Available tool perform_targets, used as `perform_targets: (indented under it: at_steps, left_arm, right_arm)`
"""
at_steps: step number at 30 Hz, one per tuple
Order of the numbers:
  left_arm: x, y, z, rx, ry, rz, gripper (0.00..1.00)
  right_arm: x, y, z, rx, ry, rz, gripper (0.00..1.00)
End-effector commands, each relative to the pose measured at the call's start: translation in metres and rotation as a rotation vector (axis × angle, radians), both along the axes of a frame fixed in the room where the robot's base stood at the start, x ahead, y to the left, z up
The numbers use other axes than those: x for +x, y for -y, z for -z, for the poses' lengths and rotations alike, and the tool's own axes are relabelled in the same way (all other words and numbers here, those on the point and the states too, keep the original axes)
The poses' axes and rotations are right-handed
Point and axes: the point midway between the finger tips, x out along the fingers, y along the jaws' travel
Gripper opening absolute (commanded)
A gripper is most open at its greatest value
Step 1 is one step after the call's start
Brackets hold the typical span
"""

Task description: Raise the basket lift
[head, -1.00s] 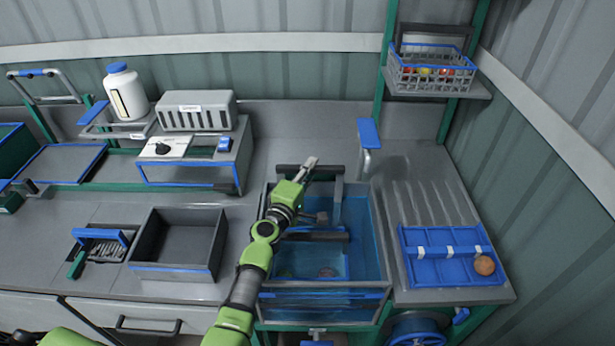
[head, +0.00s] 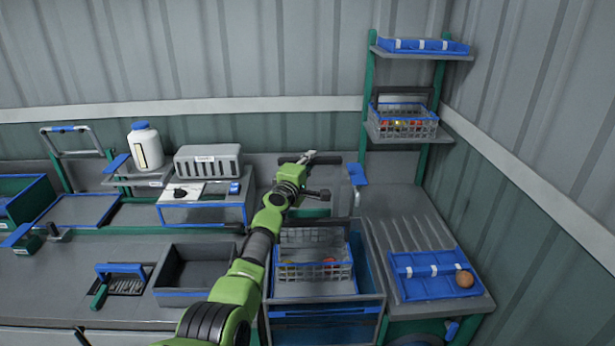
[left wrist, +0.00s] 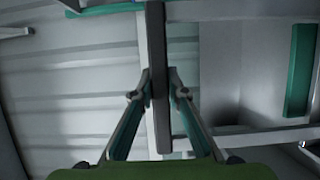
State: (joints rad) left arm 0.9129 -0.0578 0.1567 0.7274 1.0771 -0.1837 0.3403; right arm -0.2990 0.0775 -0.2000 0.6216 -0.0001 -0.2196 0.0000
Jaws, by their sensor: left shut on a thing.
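The basket lift has a dark crossbar handle (head: 325,160) above the back of the wash tank (head: 372,285). Its grey wire basket (head: 314,286) with a blue rim hangs high in the tank, near rim level. A few reddish items show inside it. My left gripper (head: 305,161) is at the handle, above and behind the basket. In the left wrist view a grey bar (left wrist: 159,80) runs between the two fingers (left wrist: 160,98), which are shut on it. My left arm crosses in front of the tank's left side. My right gripper is not in view.
A ribbed drainboard with a blue tray (head: 425,285) and a round brown item (head: 464,279) lies right of the tank. A shelf rack with another basket (head: 404,125) stands behind. A dark open bin (head: 190,268) is left of my arm.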

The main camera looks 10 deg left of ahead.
Motion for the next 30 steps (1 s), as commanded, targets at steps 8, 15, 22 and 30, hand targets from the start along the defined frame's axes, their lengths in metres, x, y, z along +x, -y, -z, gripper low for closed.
perform_targets:
  at_steps: [8, 15, 22, 30]
  left_arm:
    - [0.0048, -0.0006, -0.0104, -0.001, 0.009, -0.002, 0.0]
    - [0.0049, -0.0009, -0.012, 0.0, 0.012, -0.003, 0.25]
    - [0.0043, -0.0004, -0.0077, 0.0, 0.006, -0.002, 0.32]
    - [0.0012, 0.0011, -0.0059, -0.001, 0.006, 0.003, 0.32]
  right_arm:
    - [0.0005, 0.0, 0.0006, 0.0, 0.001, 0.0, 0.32]
    - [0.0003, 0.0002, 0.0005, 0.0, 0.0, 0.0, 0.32]
    - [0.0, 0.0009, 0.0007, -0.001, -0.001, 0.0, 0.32]
    - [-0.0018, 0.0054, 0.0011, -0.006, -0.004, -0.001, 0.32]
